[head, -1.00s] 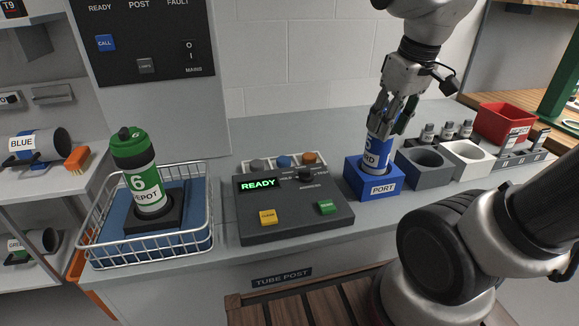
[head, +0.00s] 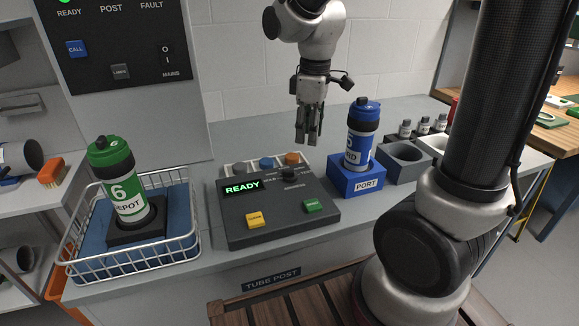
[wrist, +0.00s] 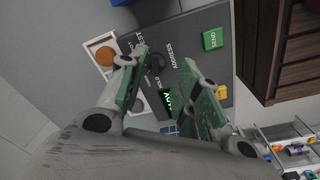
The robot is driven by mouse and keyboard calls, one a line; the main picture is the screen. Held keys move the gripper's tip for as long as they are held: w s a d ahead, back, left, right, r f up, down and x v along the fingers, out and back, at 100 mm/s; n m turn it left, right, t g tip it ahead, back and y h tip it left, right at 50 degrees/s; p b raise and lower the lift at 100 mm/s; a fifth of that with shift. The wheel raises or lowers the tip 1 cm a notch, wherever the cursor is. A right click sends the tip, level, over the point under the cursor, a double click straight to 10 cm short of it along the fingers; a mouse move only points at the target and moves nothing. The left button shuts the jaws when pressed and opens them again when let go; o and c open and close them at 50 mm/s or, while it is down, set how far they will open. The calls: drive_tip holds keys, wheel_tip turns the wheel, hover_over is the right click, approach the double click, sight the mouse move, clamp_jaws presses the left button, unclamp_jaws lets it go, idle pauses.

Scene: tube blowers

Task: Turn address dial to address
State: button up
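The dial (head: 290,174) is a small black knob at the upper right of the dark grey console (head: 275,218). In the wrist view the dial (wrist: 154,64) shows beside the left finger, partly covered. The printed words ADDRESS and HOLD lie near it there; I cannot tell which the knob points at. My gripper (head: 308,138) points down above and behind the dial, apart from it. The wrist view shows its two green-padded fingers (wrist: 165,90) spread apart, with nothing between them. The console display (head: 243,186) reads READY.
A blue carrier (head: 361,138) stands in the blue PORT block (head: 352,185) to the right. A green carrier (head: 124,190) stands in the wire basket (head: 85,248) at left. A white tray (head: 226,169) with coloured pieces sits behind the console.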

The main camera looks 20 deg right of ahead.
sight(290, 171)
drive_tip(key=w+a+f+n, duration=0.1)
drive_tip(key=f, duration=0.1)
drive_tip(key=w+a+f+n, duration=0.2)
drive_tip(key=shift+a+g, duration=0.3)
drive_tip(key=shift+g, duration=0.1)
wheel_tip(290, 171, down, 8)
drive_tip(key=shift+a+r, duration=0.1)
clamp_jaws()
